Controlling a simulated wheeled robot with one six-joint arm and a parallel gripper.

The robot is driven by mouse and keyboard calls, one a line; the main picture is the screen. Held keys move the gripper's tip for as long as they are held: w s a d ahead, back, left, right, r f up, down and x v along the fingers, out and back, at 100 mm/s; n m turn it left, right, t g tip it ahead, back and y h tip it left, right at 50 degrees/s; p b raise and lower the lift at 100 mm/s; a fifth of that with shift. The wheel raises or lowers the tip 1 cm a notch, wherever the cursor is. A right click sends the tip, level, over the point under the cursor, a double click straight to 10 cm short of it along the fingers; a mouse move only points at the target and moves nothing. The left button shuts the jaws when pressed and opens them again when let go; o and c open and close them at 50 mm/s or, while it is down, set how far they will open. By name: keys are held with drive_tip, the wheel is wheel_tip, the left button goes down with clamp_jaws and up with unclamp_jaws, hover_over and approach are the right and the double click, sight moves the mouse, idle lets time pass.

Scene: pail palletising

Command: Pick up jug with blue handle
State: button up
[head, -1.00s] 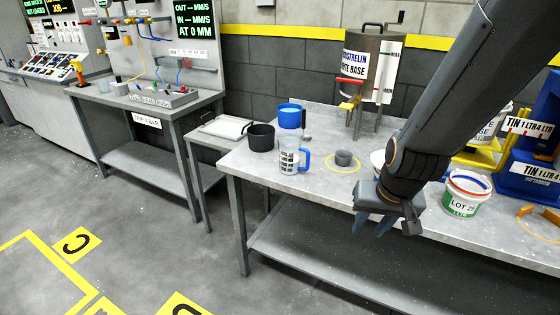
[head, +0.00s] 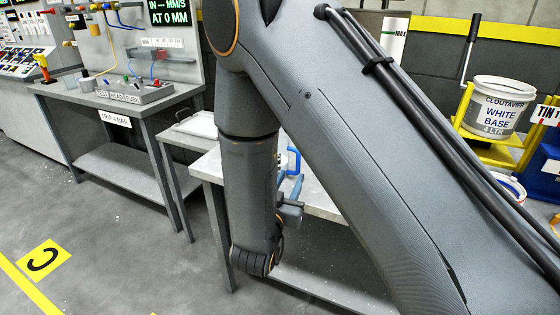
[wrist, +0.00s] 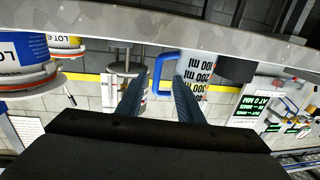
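The jug with the blue handle shows in the wrist view (wrist: 196,72), a pale body with dark ml markings, seen upside down. Its blue handle (wrist: 160,72) faces left there. My gripper (wrist: 157,80) is open, its two blue-grey fingers pointing at the jug. The handle appears between the fingertips; the right finger overlaps the handle and jug edge. I cannot tell whether they touch. In the head view my arm hides most of the jug and gripper; only a bit of blue handle (head: 293,160) shows.
The grey bench (head: 330,207) lies behind my arm. In the wrist view a dark pot (wrist: 236,69) is right of the jug, and labelled pails (wrist: 25,55) stand left. A white-base pail (head: 496,105) sits on a yellow stand at right. A white tray (head: 200,124) lies on the lower table.

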sight(297, 167)
drive_tip(key=x, duration=0.3)
drive_tip(key=p+x, duration=0.1)
drive_tip(key=x, duration=0.3)
drive_tip(key=shift+w+d+r, duration=0.1)
drive_tip(key=shift+w+d, duration=0.15)
clamp_jaws()
